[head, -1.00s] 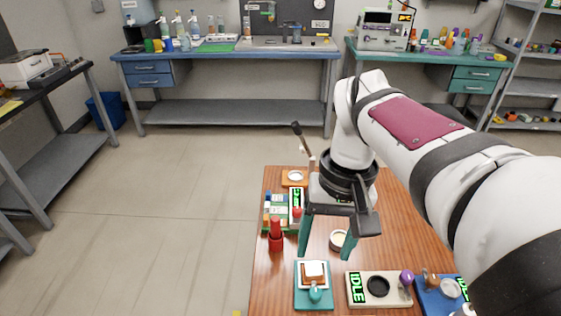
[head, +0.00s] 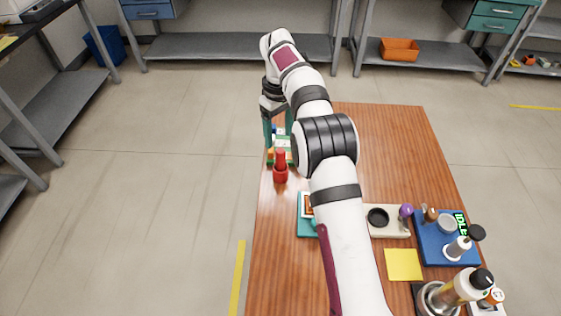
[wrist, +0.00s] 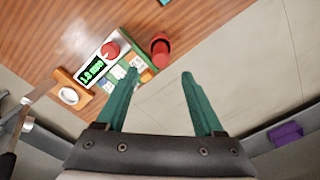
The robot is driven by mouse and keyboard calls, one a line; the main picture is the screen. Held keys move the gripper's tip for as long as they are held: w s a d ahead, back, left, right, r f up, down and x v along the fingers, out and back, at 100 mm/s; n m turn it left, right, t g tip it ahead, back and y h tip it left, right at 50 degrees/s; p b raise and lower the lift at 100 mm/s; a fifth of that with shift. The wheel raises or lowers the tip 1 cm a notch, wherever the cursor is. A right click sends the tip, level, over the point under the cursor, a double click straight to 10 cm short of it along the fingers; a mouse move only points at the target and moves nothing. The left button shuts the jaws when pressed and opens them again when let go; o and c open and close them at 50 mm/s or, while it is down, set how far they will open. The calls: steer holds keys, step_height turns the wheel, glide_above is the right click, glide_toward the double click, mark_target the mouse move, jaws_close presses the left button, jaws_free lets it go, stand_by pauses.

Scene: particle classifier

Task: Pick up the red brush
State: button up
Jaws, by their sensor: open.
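A red upright piece (head: 281,157) stands in a red cup-like base (head: 280,175) at the table's left edge. It may be the red brush in its holder, but no bristles show. In the wrist view the same red thing (wrist: 160,50) lies beyond the fingertips, about midway between them. My gripper (head: 278,138) has two teal fingers, apart and empty, at the far left of the table. In the wrist view my gripper (wrist: 160,73) is open with nothing between the fingers.
A device with a green display (wrist: 93,70) and red knob (wrist: 110,50) sits beside the fingers. An orange piece with a white disc (wrist: 69,95) is near it. The teal tray (head: 308,229) is partly behind my arm. The table's far right (head: 390,140) is clear.

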mark_target(280, 150)
steer(key=f, duration=0.7)
steer(key=shift+s+d+f, duration=0.2)
steer(key=shift+s+f, duration=0.05)
jaws_close()
